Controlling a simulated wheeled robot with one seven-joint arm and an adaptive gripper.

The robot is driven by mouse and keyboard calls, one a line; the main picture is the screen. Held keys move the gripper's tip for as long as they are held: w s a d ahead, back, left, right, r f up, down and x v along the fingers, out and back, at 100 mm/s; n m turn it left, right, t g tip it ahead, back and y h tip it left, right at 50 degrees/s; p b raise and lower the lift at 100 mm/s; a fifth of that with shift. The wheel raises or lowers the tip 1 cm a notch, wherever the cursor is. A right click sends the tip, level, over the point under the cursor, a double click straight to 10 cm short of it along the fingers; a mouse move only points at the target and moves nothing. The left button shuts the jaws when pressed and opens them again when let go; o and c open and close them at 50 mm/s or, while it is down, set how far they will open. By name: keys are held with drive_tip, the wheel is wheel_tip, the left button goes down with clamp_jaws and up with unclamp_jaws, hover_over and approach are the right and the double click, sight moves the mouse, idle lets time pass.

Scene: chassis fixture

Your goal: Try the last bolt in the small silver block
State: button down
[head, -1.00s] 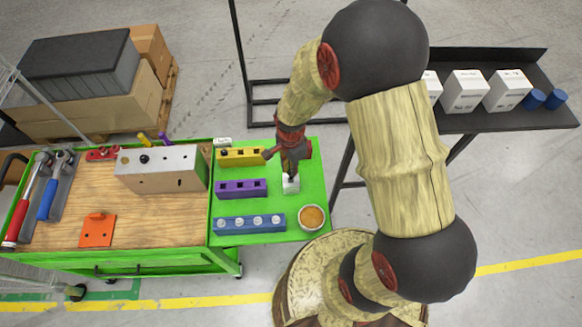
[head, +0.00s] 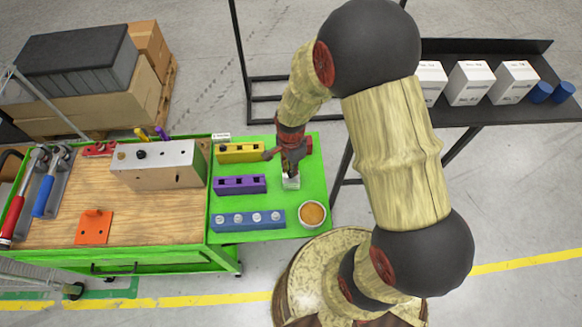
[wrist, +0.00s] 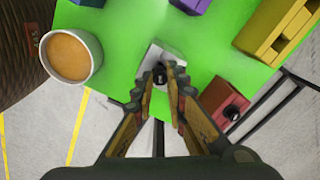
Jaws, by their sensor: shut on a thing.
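The small silver block (head: 291,183) stands on the green mat, partly hidden below my gripper (head: 289,168). In the wrist view the silver block (wrist: 168,55) shows just beyond the fingertips. My gripper (wrist: 160,78) points down and is shut on a dark bolt (wrist: 160,79), whose black round end shows between the fingertips. The bolt is at the near edge of the silver block in that view. I cannot tell whether its lower end is in a hole.
A yellow block (head: 241,152), a purple block (head: 240,185) and a blue block (head: 249,220) with several silver bolts stand left of my gripper. A bowl with orange contents (head: 312,214) is in front. A red block with a black knob (wrist: 227,103) is close beside my fingers.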

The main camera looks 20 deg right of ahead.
drive_tip(key=shift+f+b, duration=0.5)
drive_tip(key=shift+f, duration=0.4)
drive_tip(key=c, duration=1.7)
unclamp_jaws()
drive_tip(key=shift+r, duration=0.1)
drive_tip(key=shift+r+p, duration=2.25)
drive_tip(key=shift+r, duration=0.7)
